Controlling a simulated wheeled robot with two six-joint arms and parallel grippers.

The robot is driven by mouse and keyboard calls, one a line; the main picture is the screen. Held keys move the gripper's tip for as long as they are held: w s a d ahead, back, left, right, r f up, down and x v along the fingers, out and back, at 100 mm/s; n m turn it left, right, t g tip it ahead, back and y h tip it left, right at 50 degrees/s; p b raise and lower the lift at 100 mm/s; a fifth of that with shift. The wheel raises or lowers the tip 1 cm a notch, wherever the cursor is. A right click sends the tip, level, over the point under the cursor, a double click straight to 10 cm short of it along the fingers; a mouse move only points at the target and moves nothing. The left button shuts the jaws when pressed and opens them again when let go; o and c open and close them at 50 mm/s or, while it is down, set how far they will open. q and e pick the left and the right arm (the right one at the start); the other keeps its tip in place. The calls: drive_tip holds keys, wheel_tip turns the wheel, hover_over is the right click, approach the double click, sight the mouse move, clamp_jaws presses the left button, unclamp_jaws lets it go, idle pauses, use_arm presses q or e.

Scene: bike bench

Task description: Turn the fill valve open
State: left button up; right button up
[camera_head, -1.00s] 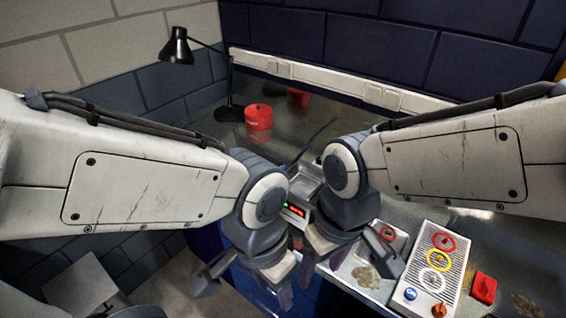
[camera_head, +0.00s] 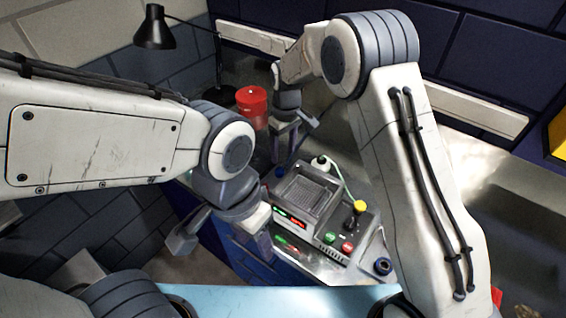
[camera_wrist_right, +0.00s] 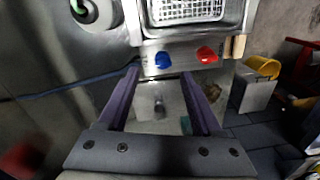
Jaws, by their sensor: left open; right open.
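A grey washer tank (camera_head: 308,192) with a mesh basket stands on the bench in the head view. In the right wrist view a blue valve handle (camera_wrist_right: 162,61) and a red valve handle (camera_wrist_right: 207,54) sit on the tank's side (camera_wrist_right: 183,52). I see no label telling which is the fill valve. A small blue part (camera_head: 279,171) shows at the tank's left side in the head view. My right gripper (camera_head: 285,155) is open and empty, with its fingers (camera_wrist_right: 160,80) pointing toward the blue handle, apart from it. My left gripper (camera_head: 224,246) is open and empty in front of the bench.
A red canister (camera_head: 252,103) and a black lamp (camera_head: 154,30) stand behind. A yellow bucket (camera_wrist_right: 264,67) shows in the wrist view.

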sight(280, 168)
drive_tip(key=f, duration=0.2)
drive_tip(key=f+p, duration=0.1)
drive_tip(key=f, duration=0.1)
drive_tip(key=a+f+p, duration=0.1)
drive_tip(key=f, duration=0.1)
drive_tip(key=shift+s, duration=0.15)
drive_tip(key=shift+f, duration=0.65)
